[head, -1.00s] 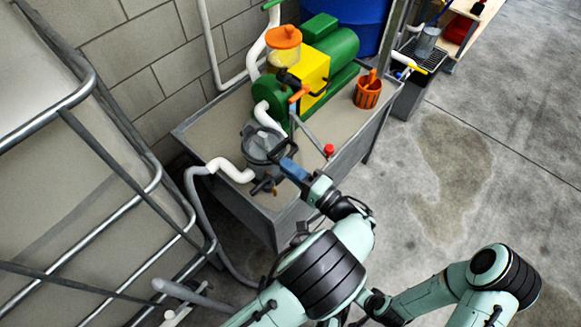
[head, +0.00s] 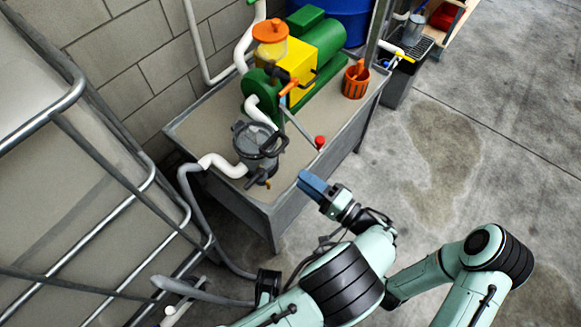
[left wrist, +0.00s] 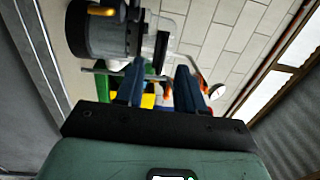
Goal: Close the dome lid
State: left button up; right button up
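The grey filter housing (head: 256,160) stands at the near end of the bench, with a dark dome lid (head: 248,131) and a black ring-shaped part at its top. I cannot tell for sure how far the lid is shut. In the left wrist view the housing (left wrist: 97,35) is at upper left, with a clear part beside it. My left gripper (head: 306,183) is right of the housing and apart from it, off the bench's front edge. Its two blue fingers (left wrist: 160,80) stand apart with nothing between them. My right gripper is out of view.
On the bench (head: 205,125) stand a green and yellow pump (head: 290,65) with an orange cap, an orange bucket (head: 356,80) and a red knob (head: 320,142). White pipe joins the housing. Metal rails (head: 140,190) stand at left.

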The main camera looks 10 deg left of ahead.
pick_arm(q)
jog(key=v, duration=0.5)
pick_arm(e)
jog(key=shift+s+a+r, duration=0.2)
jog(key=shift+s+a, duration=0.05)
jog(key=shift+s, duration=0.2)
